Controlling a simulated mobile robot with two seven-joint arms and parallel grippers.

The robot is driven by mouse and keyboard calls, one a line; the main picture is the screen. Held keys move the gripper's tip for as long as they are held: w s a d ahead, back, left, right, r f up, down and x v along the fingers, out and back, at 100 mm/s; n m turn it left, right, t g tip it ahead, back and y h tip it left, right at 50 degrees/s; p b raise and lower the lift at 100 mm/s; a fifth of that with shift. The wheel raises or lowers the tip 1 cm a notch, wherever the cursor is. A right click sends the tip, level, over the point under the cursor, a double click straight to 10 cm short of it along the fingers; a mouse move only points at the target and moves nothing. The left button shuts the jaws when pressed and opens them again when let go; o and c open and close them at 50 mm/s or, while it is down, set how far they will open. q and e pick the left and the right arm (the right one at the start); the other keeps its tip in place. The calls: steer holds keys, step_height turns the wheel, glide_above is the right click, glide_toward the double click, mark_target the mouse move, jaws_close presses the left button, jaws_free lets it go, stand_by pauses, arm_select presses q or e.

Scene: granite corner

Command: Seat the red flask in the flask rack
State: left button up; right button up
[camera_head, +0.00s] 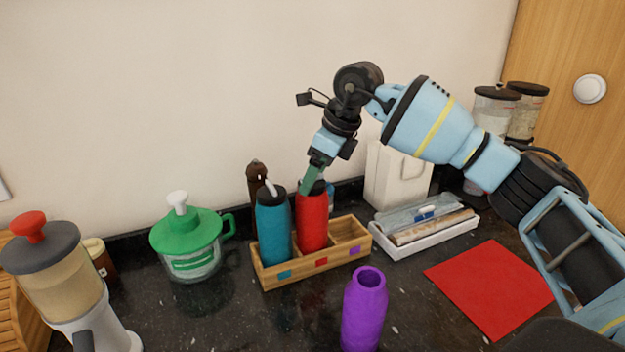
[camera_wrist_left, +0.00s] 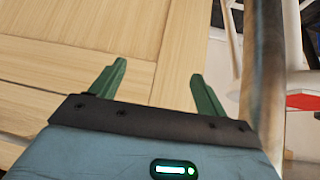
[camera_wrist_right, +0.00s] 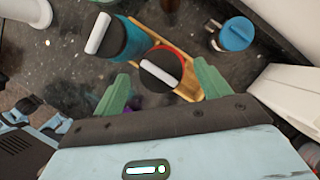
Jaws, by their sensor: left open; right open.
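The red flask (camera_head: 312,222) stands upright in the middle compartment of the wooden flask rack (camera_head: 345,255), behind a red mark. Its dark top with a white loop (camera_wrist_right: 160,75) shows in the right wrist view. My right gripper (camera_head: 312,182) is open at the flask's top, with its fingers (camera_wrist_right: 162,85) apart on either side; contact cannot be told. A teal flask (camera_head: 273,230) stands in the left compartment.
A purple flask (camera_head: 363,312) stands on the counter in front of the rack. A green-lidded jar (camera_head: 190,245) is left of it, a white tray (camera_head: 425,236) right, and a brown mill (camera_head: 256,175) behind. A red mat (camera_head: 488,288) lies at the right. A blender (camera_head: 60,275) stands far left.

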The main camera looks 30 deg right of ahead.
steer(key=v, duration=0.9)
steer(key=shift+r, duration=0.35)
steer(key=shift+s+d, duration=0.1)
